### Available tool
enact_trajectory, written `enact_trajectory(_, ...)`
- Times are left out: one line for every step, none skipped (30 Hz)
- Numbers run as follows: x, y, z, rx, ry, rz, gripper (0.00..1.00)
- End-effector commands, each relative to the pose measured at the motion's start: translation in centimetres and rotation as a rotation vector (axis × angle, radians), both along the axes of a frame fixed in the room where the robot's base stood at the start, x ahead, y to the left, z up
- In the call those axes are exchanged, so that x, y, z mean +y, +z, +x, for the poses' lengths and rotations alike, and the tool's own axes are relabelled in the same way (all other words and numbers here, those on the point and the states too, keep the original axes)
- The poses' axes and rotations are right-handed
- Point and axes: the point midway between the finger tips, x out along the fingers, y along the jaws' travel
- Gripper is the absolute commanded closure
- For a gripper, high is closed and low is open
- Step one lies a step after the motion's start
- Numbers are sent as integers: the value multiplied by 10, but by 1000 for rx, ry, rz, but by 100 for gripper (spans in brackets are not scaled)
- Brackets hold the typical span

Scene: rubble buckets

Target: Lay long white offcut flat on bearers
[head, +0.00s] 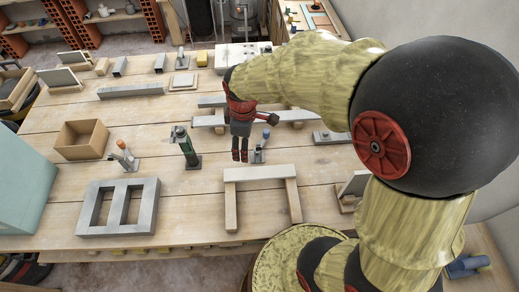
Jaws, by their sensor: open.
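A long pale bar (260,173), which looks like the long white offcut, lies crosswise at the far ends of two wooden bearers (231,206) (293,200) on the front middle of the bench. It looks level, but I cannot tell from this view whether it rests fully on both. My gripper (240,155) points down just behind the bar's left half, with its fingers apart and nothing seen between them. The gripper looks clear of the bar; its height above the bench is hard to judge.
On the wooden bench (60,200), a grey two-opening block (118,232) stands front left, with an open wooden box (81,140) behind it. Grey bars on supports (292,115) lie behind. Bare boards show between them.

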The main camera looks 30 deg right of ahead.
Motion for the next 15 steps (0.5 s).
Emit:
enact_trajectory(0,30,-10,-51,-83,10,41)
enact_trajectory(0,45,-17,-76,-139,19,41)
enact_trajectory(0,62,-28,-106,-214,33,41)
enact_trajectory(0,75,-36,-130,-269,45,41)
enact_trajectory(0,87,-44,-153,-324,58,41)
enact_trajectory(0,101,-57,-182,-397,78,41)
enact_trajectory(0,111,-66,-203,-451,93,41)
enact_trajectory(0,120,-75,-225,-502,110,41)
enact_trajectory(0,131,-87,-251,-570,133,41)
enact_trajectory(0,137,-96,-269,-616,150,41)
enact_trajectory(0,143,-104,-284,-661,167,41)
enact_trajectory(0,149,-114,-304,-713,189,41)
enact_trajectory(0,153,-120,-316,-748,204,41)
enact_trajectory(0,156,-126,-328,-780,219,41)
enact_trajectory(0,159,-133,-338,-816,234,41)
